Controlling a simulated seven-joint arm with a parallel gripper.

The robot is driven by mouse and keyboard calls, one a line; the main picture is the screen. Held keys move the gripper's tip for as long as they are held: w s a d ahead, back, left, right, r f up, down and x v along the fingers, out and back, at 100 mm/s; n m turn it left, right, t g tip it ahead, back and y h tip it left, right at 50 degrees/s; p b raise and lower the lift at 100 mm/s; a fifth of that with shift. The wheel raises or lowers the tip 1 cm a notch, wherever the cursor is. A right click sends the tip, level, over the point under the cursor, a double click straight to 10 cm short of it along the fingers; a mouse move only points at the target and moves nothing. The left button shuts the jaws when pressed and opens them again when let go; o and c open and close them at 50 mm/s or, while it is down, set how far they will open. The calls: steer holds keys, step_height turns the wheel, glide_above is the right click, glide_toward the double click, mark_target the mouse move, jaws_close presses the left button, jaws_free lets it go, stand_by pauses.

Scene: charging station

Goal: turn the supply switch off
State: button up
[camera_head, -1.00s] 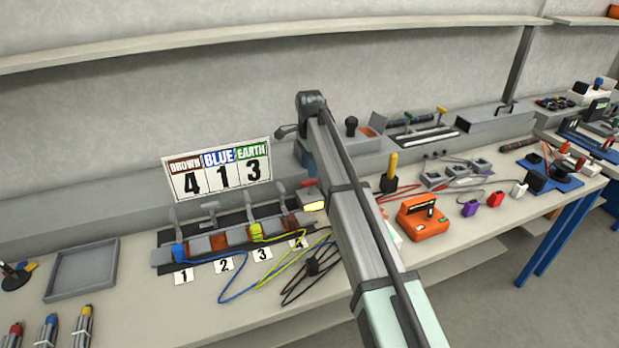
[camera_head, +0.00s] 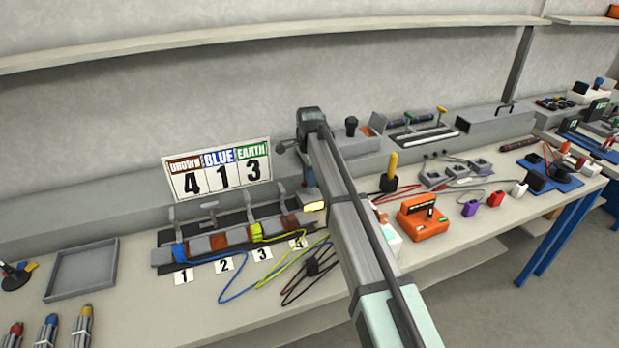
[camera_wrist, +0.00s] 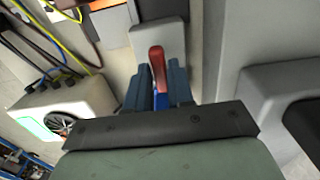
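The supply switch is a light grey box (camera_head: 305,198) at the right end of the terminal row, with a yellow lit patch (camera_head: 314,206) on its front. Its red lever (camera_wrist: 157,66) shows in the wrist view between my fingers; in the head view my gripper (camera_head: 309,183) hides it. My gripper (camera_wrist: 158,88) has its two blue-grey fingers close together on both sides of the lever, with little or no gap. It appears shut on the lever.
The terminal row (camera_head: 216,244) with raised clamp levers and blue, yellow-green and black wires lies to the left. A number sign (camera_head: 218,171) stands behind it. An orange tester (camera_head: 422,220) stands to the right. An empty grey tray (camera_head: 82,270) lies far left.

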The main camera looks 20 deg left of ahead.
jaws_close()
steer(key=shift+n, duration=0.3)
steer(key=n, duration=1.7)
steer(key=shift+n, duration=0.3)
stand_by(0.3)
steer(key=shift+o, duration=2.1)
jaws_free()
